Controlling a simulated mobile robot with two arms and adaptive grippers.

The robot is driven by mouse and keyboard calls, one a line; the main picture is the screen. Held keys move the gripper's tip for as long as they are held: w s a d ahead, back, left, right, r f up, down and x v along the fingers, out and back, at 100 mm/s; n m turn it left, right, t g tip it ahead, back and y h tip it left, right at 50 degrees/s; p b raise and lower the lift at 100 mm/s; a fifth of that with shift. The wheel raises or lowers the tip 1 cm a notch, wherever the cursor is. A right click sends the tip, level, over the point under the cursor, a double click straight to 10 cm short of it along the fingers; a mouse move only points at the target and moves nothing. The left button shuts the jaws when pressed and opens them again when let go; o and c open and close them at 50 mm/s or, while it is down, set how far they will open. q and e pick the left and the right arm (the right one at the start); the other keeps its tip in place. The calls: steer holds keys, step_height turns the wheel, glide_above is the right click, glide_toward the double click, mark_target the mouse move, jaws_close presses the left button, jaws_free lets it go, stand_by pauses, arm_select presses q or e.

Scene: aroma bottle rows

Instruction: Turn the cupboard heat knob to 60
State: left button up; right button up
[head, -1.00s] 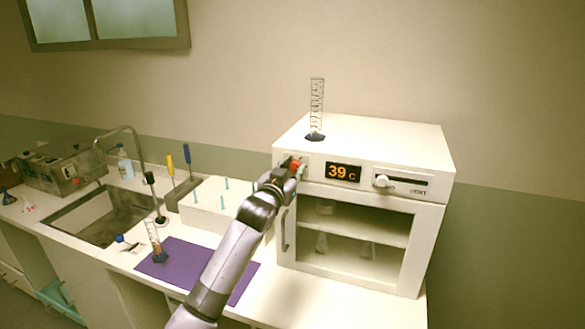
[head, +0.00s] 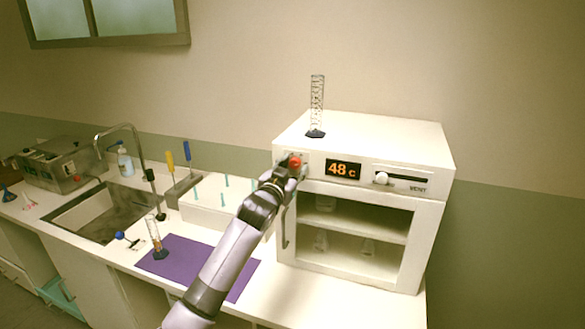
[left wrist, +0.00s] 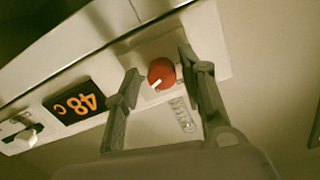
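The white cupboard (head: 420,130) stands on the counter at the right of the head view. Its display (head: 343,170) reads 48 c; the display (left wrist: 75,102) also shows upside down in the left wrist view. The red heat knob (head: 295,162) is on its front panel, left of the display. In the left wrist view the knob (left wrist: 161,73) has a white pointer mark and sits between the two fingers of my left gripper (left wrist: 160,80). The fingers stand apart on either side of it, with a gap visible. My right gripper is not in view.
A vent slider (head: 382,178) is right of the display. A glass measuring cylinder (head: 317,105) stands on the cupboard's top. A purple mat (head: 190,262), a white rack (head: 205,215) and a sink (head: 100,215) lie to the left.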

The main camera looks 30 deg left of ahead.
arm_select(q)
steer(key=shift+o, duration=0.5)
steer(key=shift+r, duration=0.2)
steer(key=shift+s, duration=0.1)
steer(key=v, duration=1.1)
steer(key=shift+s+d, duration=0.15)
steer(key=shift+s, duration=0.25)
